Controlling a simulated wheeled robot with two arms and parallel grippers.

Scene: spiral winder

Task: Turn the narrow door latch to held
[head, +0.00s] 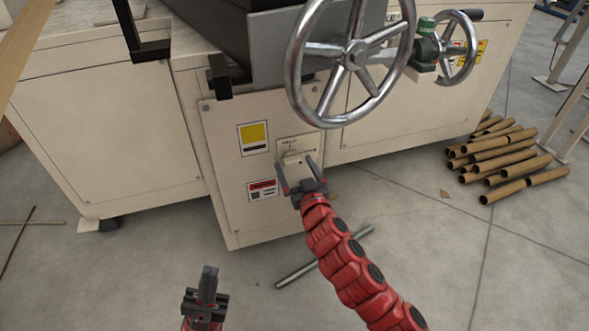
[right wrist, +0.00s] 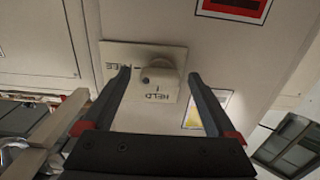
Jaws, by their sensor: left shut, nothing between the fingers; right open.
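The narrow door latch (right wrist: 160,72) is a small pale knob on a cream plate (right wrist: 112,54) with the words FREE and HELD, upside down in the right wrist view. In the head view the plate (head: 290,143) is on the narrow door (head: 225,180), partly hidden by my right gripper. My right gripper (head: 296,167) is open, and in the right wrist view its fingertips (right wrist: 160,76) lie either side of the knob, with gaps showing. I cannot tell which word the knob points to. My left gripper (head: 208,274) is shut and empty, low in the head view, away from the door.
A large handwheel (head: 354,52) juts out above the latch, with a smaller one (head: 457,48) to its right. Yellow (head: 253,136) and red (head: 262,190) labels are on the door. Several cardboard tubes (head: 500,160) lie at right. A metal bar (head: 296,273) lies on the floor.

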